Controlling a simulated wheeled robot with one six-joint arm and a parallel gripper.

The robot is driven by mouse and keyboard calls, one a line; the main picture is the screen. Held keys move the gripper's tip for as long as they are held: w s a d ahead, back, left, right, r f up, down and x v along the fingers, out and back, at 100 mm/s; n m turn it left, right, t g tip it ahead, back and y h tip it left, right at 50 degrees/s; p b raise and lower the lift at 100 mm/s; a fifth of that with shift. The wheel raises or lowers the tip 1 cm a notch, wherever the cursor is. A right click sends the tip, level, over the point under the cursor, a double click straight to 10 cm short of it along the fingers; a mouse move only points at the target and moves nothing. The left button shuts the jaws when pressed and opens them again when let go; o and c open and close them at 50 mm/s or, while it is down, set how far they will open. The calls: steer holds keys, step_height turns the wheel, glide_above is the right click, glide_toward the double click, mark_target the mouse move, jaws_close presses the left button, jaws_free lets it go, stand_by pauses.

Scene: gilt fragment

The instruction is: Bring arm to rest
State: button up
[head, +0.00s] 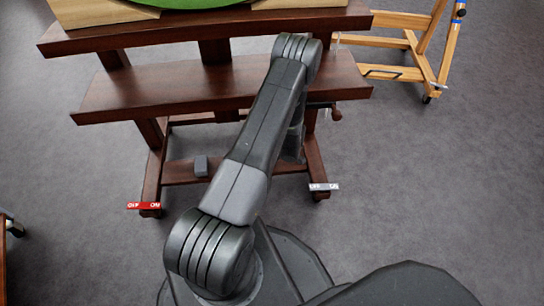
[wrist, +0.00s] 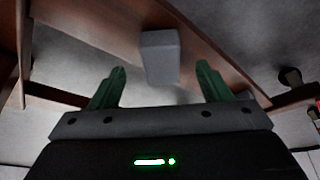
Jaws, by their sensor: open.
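My gripper (wrist: 160,70) shows in the wrist view with its two green fingers spread apart and nothing between the tips. A grey block (wrist: 159,57) lies beyond the fingers, framed in the gap and apart from them. In the head view my arm reaches from the bottom middle up over the dark wooden stand (head: 130,92). The gripper's fingers cannot be made out there, as the arm covers that part. The same grey block (head: 201,166) sits at the stand's low crossbar, left of my arm.
A green round thing (head: 190,3) is on top. A light wooden frame (head: 420,55) on casters stands at the upper right. Grey floor is clear at right.

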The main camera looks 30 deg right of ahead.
steer(key=shift+s+r, duration=0.15)
steer(key=shift+r, duration=0.2)
steer(key=b+x, duration=0.4)
steer(key=x, duration=0.4)
steer(key=shift+s+d+f, duration=0.1)
steer(key=shift+s+f, duration=0.05)
step_height(320, 180, up, 7)
steer(key=p, duration=0.3)
steer(key=shift+f, duration=0.1)
